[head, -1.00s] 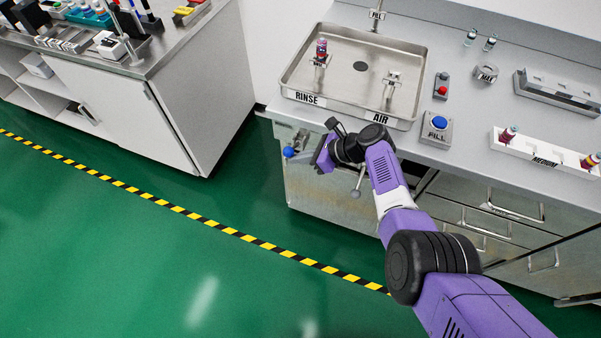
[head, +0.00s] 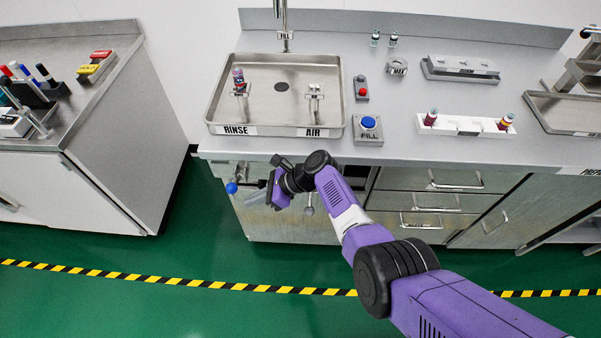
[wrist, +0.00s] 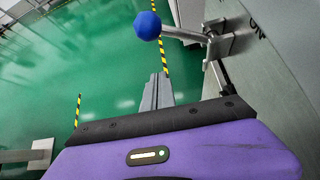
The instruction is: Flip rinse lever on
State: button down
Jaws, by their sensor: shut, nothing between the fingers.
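The rinse lever is a metal rod with a blue ball (head: 231,187) at its end, on the cabinet front below the RINSE label (head: 237,130). In the wrist view its blue ball (wrist: 148,25) is at top centre, and the rod runs right to a bracket on the metal panel. My gripper (wrist: 157,92) is shut and empty. In the wrist view its fingers point up the picture, below the ball and apart from it. In the head view my gripper (head: 264,186) is just right of the ball, its fingertips small and hard to make out.
A second lever with a grey ball (head: 309,210) hangs near my wrist, below the AIR label (head: 312,133). The sink tray (head: 217,112) and FILL button (head: 369,122) are on the counter above. Lettering, partly cut off, shows on the panel (wrist: 257,27). Green floor lies open in front.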

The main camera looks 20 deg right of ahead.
jog(key=w+p+v, duration=0.1)
jog(key=v, duration=1.8)
jog(key=shift+r+p, duration=0.25)
jog(key=shift+p, duration=0.05)
jog(key=s+d+f+n+t+h, duration=0.2)
jog(key=s+d+f+n+h, duration=0.1)
jog(key=s+f, duration=0.5)
jog(key=s+d+f+n+t+h, duration=0.1)
jog(key=s+d+f+n+h, duration=0.2)
jog(key=s+f, duration=0.5)
jog(key=s+d+n+t+h, duration=0.2)
jog(key=s+n+h, duration=0.1)
jog(key=s, duration=0.5)
jog(key=s+r+n+t+h, duration=0.25)
jog(key=s+r+n, duration=0.45)
jog(key=s+r, duration=0.45)
jog(key=s+a+r+n+t, duration=0.1)
jog(key=s+r+n+t, duration=0.1)
jog(key=r, duration=0.7)
jog(key=s+a+r+n+t+y+b, duration=0.1)
jog(key=s+r+n, duration=0.3)
jog(key=r, duration=0.6)
jog(key=shift+a+n+t, duration=0.3)
jog(key=shift+a+t, duration=0.3)
jog(key=shift+t, duration=0.15)
